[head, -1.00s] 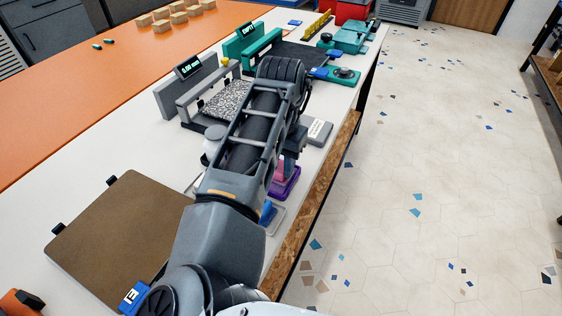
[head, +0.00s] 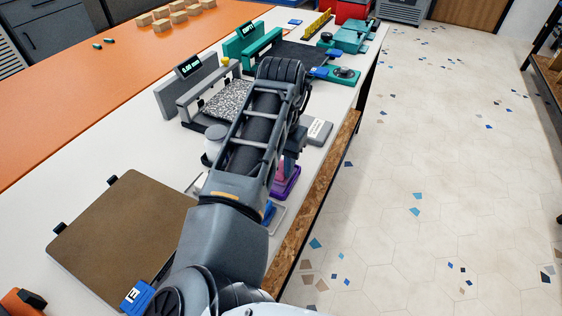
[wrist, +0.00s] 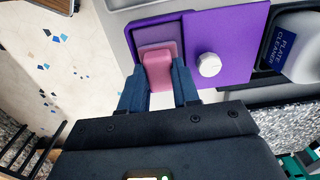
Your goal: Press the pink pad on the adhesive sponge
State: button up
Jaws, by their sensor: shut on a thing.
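In the wrist view, my gripper (wrist: 158,88) is shut on the pink pad (wrist: 159,70), with one dark blue finger on each side of it. The pad's far end is over a mauve sponge (wrist: 157,38) in the open part of a purple box (wrist: 131,38). I cannot tell whether pad and sponge touch. A purple lid (wrist: 232,30) with a white knob (wrist: 209,65) lies right beside the open part. In the head view, the purple box (head: 288,184) shows at the table's right edge, partly behind my arm, which hides most of the pad.
A plate cleaner bottle (wrist: 290,50) stands right of the purple lid in the wrist view. In the head view, a brown plate (head: 120,235) lies at the front left. A grey printer (head: 195,90) and a teal one (head: 250,45) stand farther back. Floor is right of the table edge.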

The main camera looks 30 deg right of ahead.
aim_at(281, 167)
notch_tip(281, 167, up, 7)
jog(key=p, duration=0.6)
jog(key=shift+p, duration=0.35)
jog(key=shift+s, duration=0.1)
dwell(0.6)
